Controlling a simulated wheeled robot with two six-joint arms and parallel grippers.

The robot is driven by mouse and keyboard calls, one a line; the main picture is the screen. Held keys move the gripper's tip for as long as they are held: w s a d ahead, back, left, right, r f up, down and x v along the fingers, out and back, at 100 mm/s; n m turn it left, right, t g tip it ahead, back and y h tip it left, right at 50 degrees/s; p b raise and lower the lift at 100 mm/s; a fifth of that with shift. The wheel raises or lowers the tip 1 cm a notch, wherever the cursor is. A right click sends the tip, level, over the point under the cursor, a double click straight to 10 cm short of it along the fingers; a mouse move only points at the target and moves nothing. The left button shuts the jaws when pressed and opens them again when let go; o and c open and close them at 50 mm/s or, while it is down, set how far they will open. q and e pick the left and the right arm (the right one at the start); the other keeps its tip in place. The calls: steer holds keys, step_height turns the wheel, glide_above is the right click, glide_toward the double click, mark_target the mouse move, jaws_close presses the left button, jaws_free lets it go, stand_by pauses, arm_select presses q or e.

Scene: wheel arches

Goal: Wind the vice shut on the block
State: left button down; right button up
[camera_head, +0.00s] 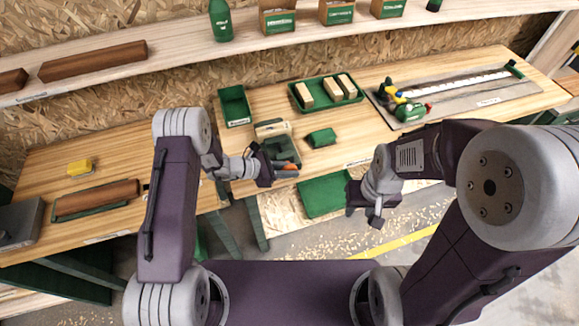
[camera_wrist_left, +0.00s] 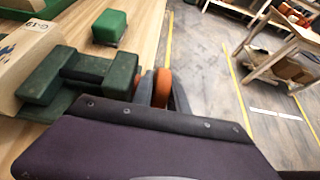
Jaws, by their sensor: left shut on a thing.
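The green vice (camera_head: 282,150) stands at the front edge of the bench, left of centre. It also shows in the left wrist view (camera_wrist_left: 100,72). A pale wooden block (camera_head: 272,129) sits at the vice's far side; it shows large at the left of the wrist view (camera_wrist_left: 28,66), with a label on it. The orange handle (camera_wrist_left: 161,88) is at the vice's near end. My left gripper (camera_head: 275,173) is shut on this handle, its fingers partly hidden in both views. My right gripper (camera_head: 364,212) hangs in front of the bench, empty, its fingers apart.
A small green block (camera_head: 321,138) lies right of the vice. A green tray (camera_head: 357,97) of wooden blocks and an empty green bin (camera_head: 234,104) stand behind.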

arm_select(q)
steer(key=shift+y, duration=0.5)
steer(key=shift+p, duration=0.3)
steer(key=c, duration=1.6)
jaws_free()
